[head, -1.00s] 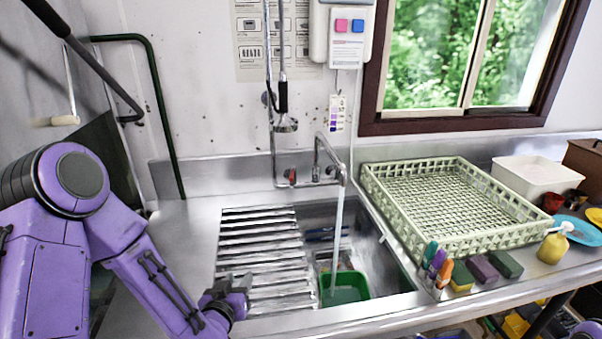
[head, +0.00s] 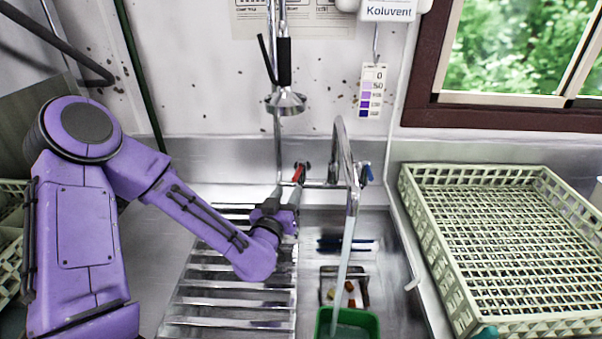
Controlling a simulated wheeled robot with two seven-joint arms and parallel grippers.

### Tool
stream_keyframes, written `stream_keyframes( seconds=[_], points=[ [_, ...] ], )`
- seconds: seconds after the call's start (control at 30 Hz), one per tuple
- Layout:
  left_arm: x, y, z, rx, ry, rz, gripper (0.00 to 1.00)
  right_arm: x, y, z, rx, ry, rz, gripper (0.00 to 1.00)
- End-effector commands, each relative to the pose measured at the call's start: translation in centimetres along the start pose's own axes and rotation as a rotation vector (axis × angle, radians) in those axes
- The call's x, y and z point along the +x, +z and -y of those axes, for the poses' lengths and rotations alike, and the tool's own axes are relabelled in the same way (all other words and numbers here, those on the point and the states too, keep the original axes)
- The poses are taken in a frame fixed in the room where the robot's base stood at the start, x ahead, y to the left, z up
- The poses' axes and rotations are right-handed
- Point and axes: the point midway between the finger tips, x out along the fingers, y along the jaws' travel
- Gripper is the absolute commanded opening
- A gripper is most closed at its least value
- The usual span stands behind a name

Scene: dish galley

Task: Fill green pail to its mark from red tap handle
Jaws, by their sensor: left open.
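The green pail (head: 372,322) stands in the sink under the faucet spout (head: 345,150), cut off by the bottom edge of the head view. A stream of water (head: 345,260) runs from the spout into it. Water shows inside the pail, but I cannot make out a mark. The red tap handle (head: 299,172) is on the left of the faucet, and a blue tap handle (head: 367,172) is on the right. My left gripper (head: 287,191) is open, its fingertips just below the red handle; I cannot tell whether they touch it.
A slatted metal drainboard (head: 222,293) lies under my left arm. A spray head (head: 286,102) hangs above the faucet's left side. A pale green dish rack (head: 430,232) stands right of the sink. Small items lie in the sink behind the pail.

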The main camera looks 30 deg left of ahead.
Motion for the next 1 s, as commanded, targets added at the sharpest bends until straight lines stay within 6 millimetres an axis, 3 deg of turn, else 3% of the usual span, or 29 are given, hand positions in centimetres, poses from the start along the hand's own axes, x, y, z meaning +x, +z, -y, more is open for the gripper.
stream_keyframes(
  seconds=[0.1,0.3,0.67,0.7,0.8,0.83,1.0],
  points=[
    [3.1,-0.2,0.0,0.000,-0.004,0.002,0.41,-1.1,-0.4,-0.1,0.000,0.001,0.001,1.00],
    [7.0,0.0,0.0,0.002,-0.003,0.003,0.41,-1.7,-0.7,-0.1,0.000,0.000,0.000,1.00],
    [8.2,0.2,0.1,0.001,-0.004,0.004,0.41,-1.8,-0.8,-0.2,0.000,0.000,0.000,1.00],
    [8.2,0.2,0.1,0.001,-0.004,0.004,0.37,-1.8,-0.8,-0.2,0.000,0.000,0.000,1.00],
    [8.2,0.2,0.1,0.001,-0.003,0.003,0.05,-1.8,-0.8,-0.2,0.000,0.000,0.000,1.00],
    [8.2,0.2,0.1,0.001,-0.003,0.004,0.00,-1.8,-0.8,-0.2,0.000,0.000,0.000,1.00],
    [8.2,0.2,0.1,0.001,-0.005,0.003,0.00,-1.8,-0.8,-0.1,0.000,0.000,0.000,1.00]
  ],
)
